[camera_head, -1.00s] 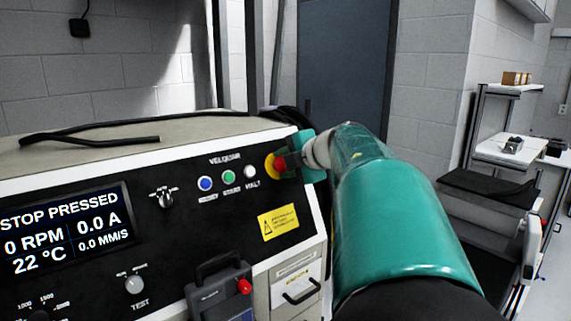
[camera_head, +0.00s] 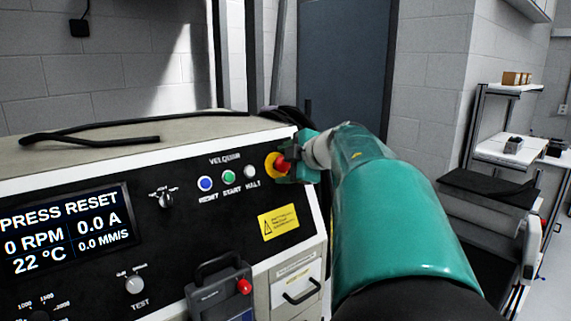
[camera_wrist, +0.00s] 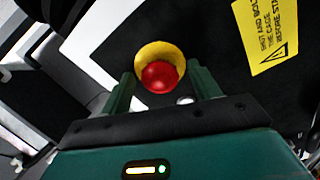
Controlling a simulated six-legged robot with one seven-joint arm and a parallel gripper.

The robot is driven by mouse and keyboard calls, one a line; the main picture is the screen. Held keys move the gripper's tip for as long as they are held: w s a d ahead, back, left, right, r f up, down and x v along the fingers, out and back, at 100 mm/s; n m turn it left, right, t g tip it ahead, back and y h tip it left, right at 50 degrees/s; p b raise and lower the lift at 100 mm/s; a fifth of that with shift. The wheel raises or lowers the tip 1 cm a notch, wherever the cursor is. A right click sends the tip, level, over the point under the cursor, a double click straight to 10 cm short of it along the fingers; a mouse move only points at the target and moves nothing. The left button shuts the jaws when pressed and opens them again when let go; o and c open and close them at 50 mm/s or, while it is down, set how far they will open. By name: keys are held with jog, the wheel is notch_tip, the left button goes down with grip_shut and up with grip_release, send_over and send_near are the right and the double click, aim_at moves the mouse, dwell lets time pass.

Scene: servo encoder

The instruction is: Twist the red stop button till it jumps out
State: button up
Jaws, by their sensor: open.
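The red stop button (camera_head: 282,165) sits on a yellow round base (camera_head: 270,164) at the upper right of the black control panel. In the wrist view the red button (camera_wrist: 159,77) shows between the two green fingers of my gripper (camera_wrist: 160,88), with the yellow base (camera_wrist: 158,52) behind it. The fingers are open, one on each side, with a visible gap to the button. In the head view my gripper (camera_head: 291,168) is at the button and partly hides it. The display (camera_head: 64,236) reads "PRESS RESET", 0 RPM, 0.0 A, 22 °C and 0.0 MM/S.
Blue, green and white buttons (camera_head: 228,177) sit left of the stop button. A yellow warning label (camera_head: 278,222) is below it. A black cable (camera_head: 90,141) lies on the cabinet top. A handheld unit (camera_head: 220,290) hangs low on the panel front.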

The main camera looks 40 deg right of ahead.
jog(key=shift+s, duration=0.1)
jog(key=v, duration=0.6)
jog(key=shift+s+r, duration=0.2)
jog(key=shift+s, duration=0.15)
jog(key=shift+s+a, duration=0.1)
dwell(0.7)
